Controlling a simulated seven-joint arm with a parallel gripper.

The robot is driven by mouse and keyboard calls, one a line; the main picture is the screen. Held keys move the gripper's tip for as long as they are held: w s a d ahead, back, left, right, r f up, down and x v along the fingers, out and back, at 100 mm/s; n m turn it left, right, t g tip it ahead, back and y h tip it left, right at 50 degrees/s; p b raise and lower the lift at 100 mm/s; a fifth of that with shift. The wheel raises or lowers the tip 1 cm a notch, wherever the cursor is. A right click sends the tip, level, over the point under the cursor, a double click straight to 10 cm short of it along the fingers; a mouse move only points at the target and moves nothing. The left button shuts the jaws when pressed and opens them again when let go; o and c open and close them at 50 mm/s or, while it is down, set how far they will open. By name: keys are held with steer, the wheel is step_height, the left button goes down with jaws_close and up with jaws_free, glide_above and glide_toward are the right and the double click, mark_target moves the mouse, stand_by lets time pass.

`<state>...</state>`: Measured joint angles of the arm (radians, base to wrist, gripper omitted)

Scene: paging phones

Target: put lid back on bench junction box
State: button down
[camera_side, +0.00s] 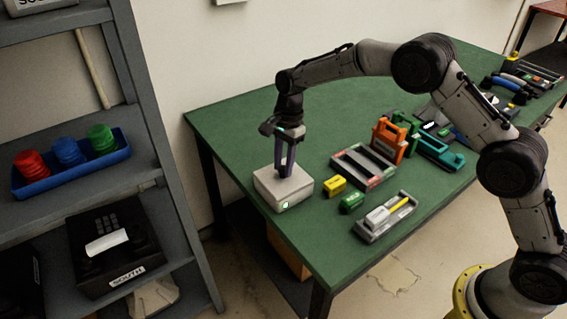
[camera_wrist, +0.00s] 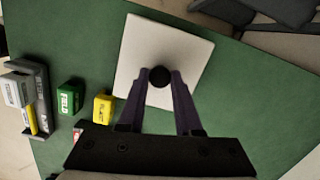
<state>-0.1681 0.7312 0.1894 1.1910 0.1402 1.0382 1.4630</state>
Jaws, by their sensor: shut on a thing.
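The junction box (camera_side: 283,192) is a pale grey box with a small green light, near the left end of the green bench. Its square whitish lid (camera_wrist: 187,50) fills the upper middle of the wrist view, with a round black knob (camera_wrist: 160,75) on it. In the side view the lid appears to sit on top of the box; any small gap cannot be told. My gripper (camera_side: 286,172) points straight down over the box. In the wrist view its two purple fingers (camera_wrist: 161,90) are shut on the knob from both sides.
A yellow block (camera_side: 335,184) and a green block (camera_side: 352,202) lie right of the box. Orange and teal frames (camera_side: 390,138) stand farther back. A shelf unit (camera_side: 75,206) is at left.

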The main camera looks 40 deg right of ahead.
stand_by(0.4)
steer(key=c, duration=0.5)
jaws_free()
steer(key=shift+o, duration=0.3)
steer(key=o, duration=0.4)
steer(key=shift+r, duration=0.1)
steer(key=shift+r, duration=3.4)
jaws_close()
